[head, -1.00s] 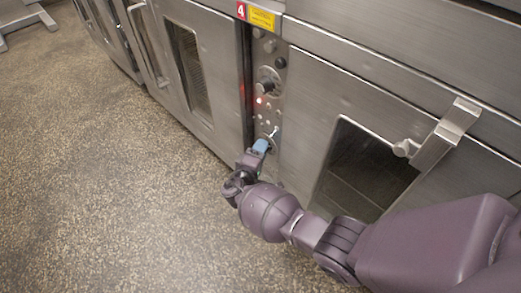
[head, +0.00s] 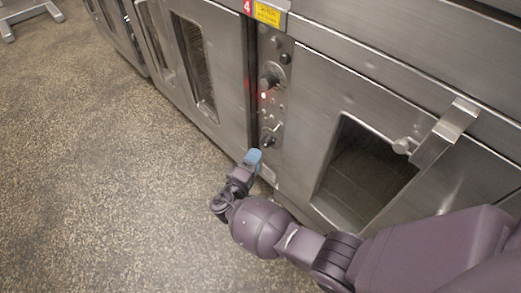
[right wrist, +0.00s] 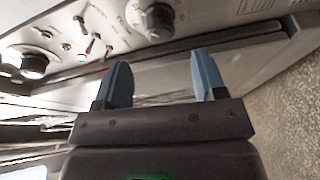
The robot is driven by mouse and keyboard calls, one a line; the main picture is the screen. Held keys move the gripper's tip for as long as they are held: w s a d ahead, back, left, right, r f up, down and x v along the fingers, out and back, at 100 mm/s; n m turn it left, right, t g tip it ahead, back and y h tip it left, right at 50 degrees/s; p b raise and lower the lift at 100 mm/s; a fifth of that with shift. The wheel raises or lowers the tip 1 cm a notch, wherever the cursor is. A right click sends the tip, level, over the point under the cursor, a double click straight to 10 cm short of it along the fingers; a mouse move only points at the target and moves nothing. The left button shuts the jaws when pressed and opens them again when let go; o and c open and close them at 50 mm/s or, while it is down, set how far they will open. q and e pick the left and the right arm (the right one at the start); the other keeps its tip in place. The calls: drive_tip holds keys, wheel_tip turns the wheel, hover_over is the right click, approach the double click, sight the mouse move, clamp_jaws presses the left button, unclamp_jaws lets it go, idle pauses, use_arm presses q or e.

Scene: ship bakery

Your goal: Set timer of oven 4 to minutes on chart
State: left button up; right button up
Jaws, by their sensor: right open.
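The red number 4 sign (head: 248,6) marks the oven. Its narrow control panel (head: 274,112) has an upper knob (head: 270,79) and a lower knob (head: 269,139). Which one is the timer cannot be read here. The lower knob also seems to show in the right wrist view (right wrist: 152,18), as a dark knob on a round metal dial. My right gripper (head: 252,158) is just below and left of the lower knob, apart from it. In the right wrist view its blue fingers (right wrist: 163,80) are spread with nothing between them. No minutes chart can be made out. My left gripper is out of view.
A red light (head: 263,96) glows between the knobs. Small switches (right wrist: 88,45) sit between the dials. An oven door with a window (head: 365,170) and protruding handle (head: 446,135) is right of the panel.

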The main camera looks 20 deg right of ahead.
drive_tip(key=v, duration=0.3)
drive_tip(key=shift+s+a, duration=0.1)
drive_tip(key=shift+s, duration=0.05)
idle(0.5)
drive_tip(key=shift+s, duration=0.1)
